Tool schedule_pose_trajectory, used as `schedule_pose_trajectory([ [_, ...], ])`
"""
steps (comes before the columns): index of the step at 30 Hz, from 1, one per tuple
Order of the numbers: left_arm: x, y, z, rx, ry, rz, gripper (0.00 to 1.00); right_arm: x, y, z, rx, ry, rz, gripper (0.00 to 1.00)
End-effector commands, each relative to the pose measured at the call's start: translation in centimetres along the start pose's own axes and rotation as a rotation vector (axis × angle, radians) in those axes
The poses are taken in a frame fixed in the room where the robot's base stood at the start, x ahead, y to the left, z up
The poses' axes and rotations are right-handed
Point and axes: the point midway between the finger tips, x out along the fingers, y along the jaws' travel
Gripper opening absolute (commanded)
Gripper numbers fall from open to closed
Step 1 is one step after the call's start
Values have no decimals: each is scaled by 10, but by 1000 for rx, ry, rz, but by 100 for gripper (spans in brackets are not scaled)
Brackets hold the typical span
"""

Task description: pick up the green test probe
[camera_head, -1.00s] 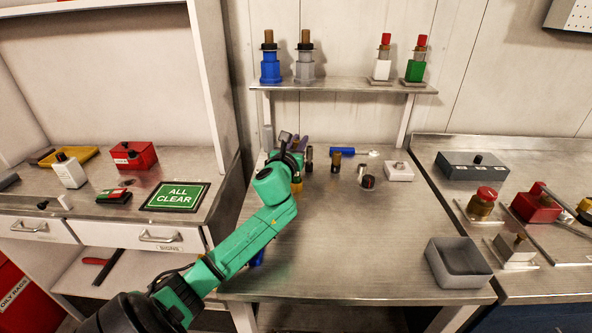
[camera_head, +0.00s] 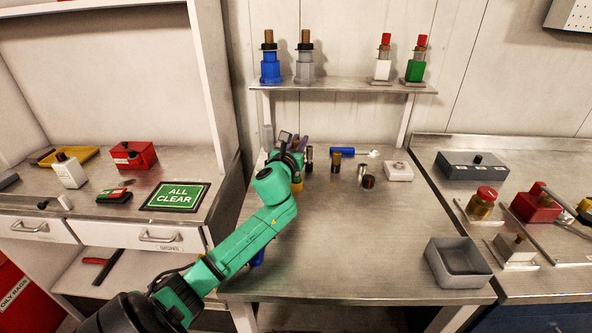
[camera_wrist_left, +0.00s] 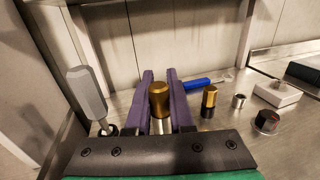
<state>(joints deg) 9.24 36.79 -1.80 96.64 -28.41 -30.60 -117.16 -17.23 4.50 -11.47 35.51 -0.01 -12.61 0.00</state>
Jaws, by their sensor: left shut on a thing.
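My left gripper (camera_head: 300,145) is over the back left of the middle bench. In the left wrist view its purple fingers (camera_wrist_left: 160,78) are shut on a brass-topped cylinder (camera_wrist_left: 159,98) with a silvery lower part, which stands between them. In the head view the arm mostly hides this cylinder. The only green piece of probe-like shape that I see is a green block with a red top (camera_head: 415,68). It stands upright at the right end of the raised shelf, apart from the gripper. I cannot tell whether it is the test probe. My right gripper is not in view.
The raised shelf (camera_head: 345,86) also bears blue, grey and white pieces. Near the gripper are a grey-handled tool (camera_wrist_left: 88,95), a blue-handled screwdriver (camera_head: 343,151), small cylinders and a white box (camera_head: 398,171). A grey bin (camera_head: 457,262) stands front right. The bench's middle is clear.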

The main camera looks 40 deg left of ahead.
Motion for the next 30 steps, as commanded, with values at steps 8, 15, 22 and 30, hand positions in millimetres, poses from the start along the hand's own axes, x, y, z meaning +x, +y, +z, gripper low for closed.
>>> schedule_pose_trajectory([
  [8, 0, 0, -1, 0, 1, 0, 0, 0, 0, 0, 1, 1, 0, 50],
  [15, 0, 0, 2, 0, 0, 0, 0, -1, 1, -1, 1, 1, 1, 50],
  [22, 0, 0, 35, 4, -4, -1, 0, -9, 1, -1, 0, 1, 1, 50],
  [30, -1, 1, 142, 5, -13, 1, 0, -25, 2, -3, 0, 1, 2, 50],
])
